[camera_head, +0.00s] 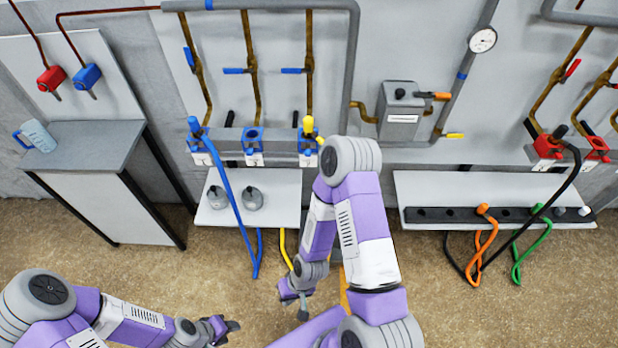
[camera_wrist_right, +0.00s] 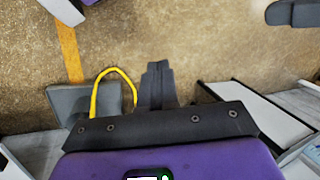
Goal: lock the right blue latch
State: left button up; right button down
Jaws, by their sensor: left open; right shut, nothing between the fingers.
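Three blue latch sockets are on the wall manifold in the head view: a left one (camera_head: 199,146) with a blue plug and hose, a middle one (camera_head: 252,141) that looks empty, and the right blue latch (camera_head: 308,147). A yellow plug (camera_head: 308,126) stands in the right latch. The latch lever is too small to read. My right gripper (camera_head: 301,308) is shut and empty, low in front of the shelf and well below the latch. Its closed fingers (camera_wrist_right: 157,84) point at the floor in the right wrist view. My left gripper (camera_head: 230,328) is open and empty near the bottom edge.
A white shelf (camera_head: 285,185) with two grey plugs (camera_head: 251,198) sits below the latches. A yellow hose (camera_head: 284,245) hangs close to my right gripper. A grey cabinet (camera_head: 80,145) stands left. Red latches (camera_head: 550,146) are far right. My right elbow is close beside the right blue latch.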

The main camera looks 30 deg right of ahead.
jog(key=w+d+m+t+h+b, duration=0.3)
jog(key=w+d+m+t+b, duration=0.15)
jog(key=w, duration=0.35)
jog(key=w+d+m+t+h+b, duration=0.25)
jog(key=w+d+m, duration=0.2)
jog(key=w, duration=0.25)
pick_arm(q)
notch_tip(320, 180, down, 14)
jog(key=w+b, duration=0.1)
jog(key=b, duration=0.5)
jog(key=shift+b, duration=0.4)
pick_arm(e)
jog(key=w+d+r+m+t+h, duration=0.2)
jog(key=d+r+m+t+h, duration=0.1)
jog(key=r+m, duration=0.3)
jog(key=w+d+r+m+t+h, duration=0.2)
jog(key=d+r+m+t+h, duration=0.2)
jog(key=r, duration=0.4)
jog(key=d+m+h, duration=0.1)
jog(key=m, duration=0.1)
jog(key=shift+w+d+r+m+t, duration=0.3)
jog(key=shift+m, duration=0.1)
pick_arm(q)
jog(key=shift+f, duration=0.1)
